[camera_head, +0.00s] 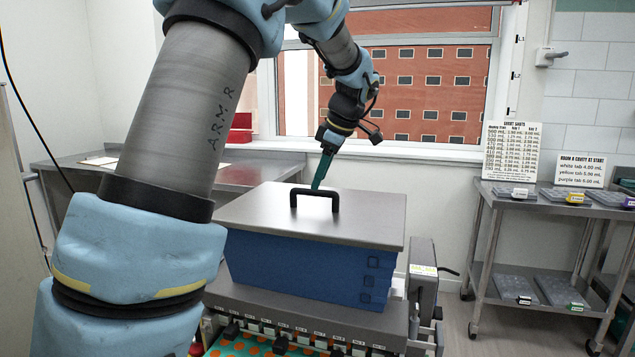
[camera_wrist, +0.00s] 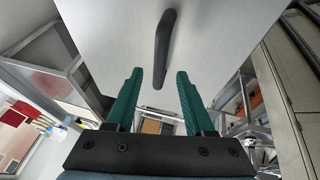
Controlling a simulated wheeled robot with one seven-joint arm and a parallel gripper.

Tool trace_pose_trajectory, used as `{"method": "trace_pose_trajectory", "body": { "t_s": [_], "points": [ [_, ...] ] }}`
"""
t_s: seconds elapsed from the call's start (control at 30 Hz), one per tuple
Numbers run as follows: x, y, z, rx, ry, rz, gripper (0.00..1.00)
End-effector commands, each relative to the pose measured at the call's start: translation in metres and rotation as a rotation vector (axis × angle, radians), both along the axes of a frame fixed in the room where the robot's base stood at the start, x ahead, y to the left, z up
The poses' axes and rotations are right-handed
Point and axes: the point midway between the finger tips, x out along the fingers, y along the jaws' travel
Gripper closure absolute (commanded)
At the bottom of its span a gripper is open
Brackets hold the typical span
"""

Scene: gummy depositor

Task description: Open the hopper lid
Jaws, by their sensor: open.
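The hopper lid (camera_head: 270,212) is a flat grey metal plate lying on the blue hopper (camera_head: 300,267), and it looks closed. A black bar handle (camera_head: 315,193) stands on top of it. My gripper (camera_head: 319,185) has green fingers and is just behind the handle in the head view. In the wrist view my gripper (camera_wrist: 157,75) is open, with a clear gap between its fingertips. The handle (camera_wrist: 165,48) shows ahead of the fingertips there, roughly in line with the gap. Whether the fingertips touch the handle or lid, I cannot tell.
A tray with orange dots (camera_head: 255,347) is below the hopper. A grey box (camera_head: 424,280) stands right of it. A steel cart (camera_head: 535,207) with moulds and signs is at the right. A steel bench (camera_head: 240,173) and window are behind.

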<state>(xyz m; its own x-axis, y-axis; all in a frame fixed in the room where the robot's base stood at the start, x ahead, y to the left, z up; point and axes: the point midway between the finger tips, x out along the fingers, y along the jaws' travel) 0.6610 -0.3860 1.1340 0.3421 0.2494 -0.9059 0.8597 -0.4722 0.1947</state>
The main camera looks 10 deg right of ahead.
Motion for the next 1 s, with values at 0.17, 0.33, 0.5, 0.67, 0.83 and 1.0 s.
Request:
{"method": "trace_pose_trajectory", "body": {
  "t_s": [0.17,0.33,0.5,0.67,0.83,1.0],
  "points": [
    [0.007,0.006,-0.020,0.000,0.001,0.002,0.47],
    [0.010,0.008,-0.028,-0.001,0.000,0.000,0.47],
    [0.011,0.008,-0.029,-0.001,0.000,0.000,0.47],
    [0.010,0.008,-0.028,-0.001,0.000,0.000,0.56],
    [0.011,0.008,-0.028,-0.001,0.000,0.000,0.75],
    [0.010,0.008,-0.028,-0.001,0.000,0.000,0.94]
  ]
}}
